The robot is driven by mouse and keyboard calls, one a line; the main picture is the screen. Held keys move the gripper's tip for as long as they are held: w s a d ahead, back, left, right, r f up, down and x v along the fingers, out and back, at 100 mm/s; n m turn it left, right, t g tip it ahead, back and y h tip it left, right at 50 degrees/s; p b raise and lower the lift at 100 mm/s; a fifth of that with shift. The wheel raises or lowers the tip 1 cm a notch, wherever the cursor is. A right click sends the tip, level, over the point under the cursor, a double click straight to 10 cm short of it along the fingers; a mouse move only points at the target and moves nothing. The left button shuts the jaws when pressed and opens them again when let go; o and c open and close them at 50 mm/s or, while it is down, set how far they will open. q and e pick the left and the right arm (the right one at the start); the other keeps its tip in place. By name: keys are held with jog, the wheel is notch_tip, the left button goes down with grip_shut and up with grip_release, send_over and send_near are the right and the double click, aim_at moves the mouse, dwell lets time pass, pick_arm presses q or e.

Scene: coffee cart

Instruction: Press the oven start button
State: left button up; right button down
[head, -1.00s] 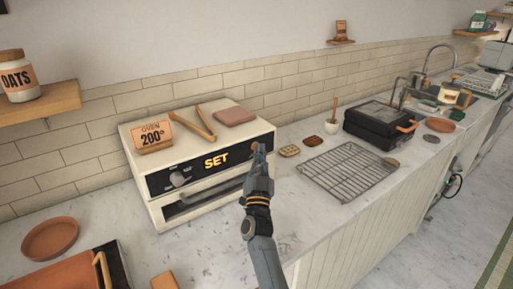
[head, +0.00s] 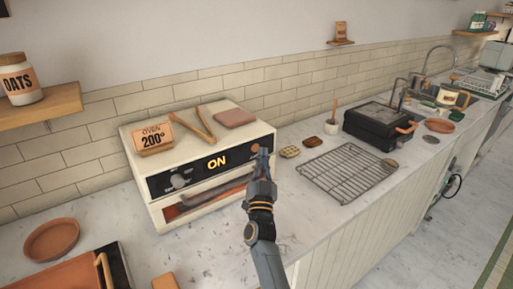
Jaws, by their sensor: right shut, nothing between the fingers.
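The oven (head: 160,220) is a cream countertop box with a black front panel. Its display (head: 217,163) reads "ON" in yellow letters, and a knob (head: 180,180) sits to the left of it. The window below the panel glows orange. The round reddish start button (head: 255,148) shows at the right end of the panel, just above my fingertips. My right gripper (head: 263,155) is shut and empty, in front of the panel's right end. I cannot tell whether it touches the button. My left gripper is not in view.
An "OVEN 200°" card (head: 153,138), tongs (head: 191,122) and a reddish pad (head: 235,118) lie on the oven. A wire rack (head: 348,172) and a black grill (head: 382,128) stand to the right. A tray (head: 65,275) and a round dish (head: 51,240) are at the lower left.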

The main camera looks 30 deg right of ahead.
jog(key=s+p, duration=0.1)
jog(key=s, duration=0.1)
jog(key=s+p, duration=0.1)
jog(key=s, duration=0.2)
jog(key=shift+d+p, duration=0.2)
jog(key=shift+p, duration=0.15)
jog(key=shift+f, duration=0.1)
dwell(0.7)
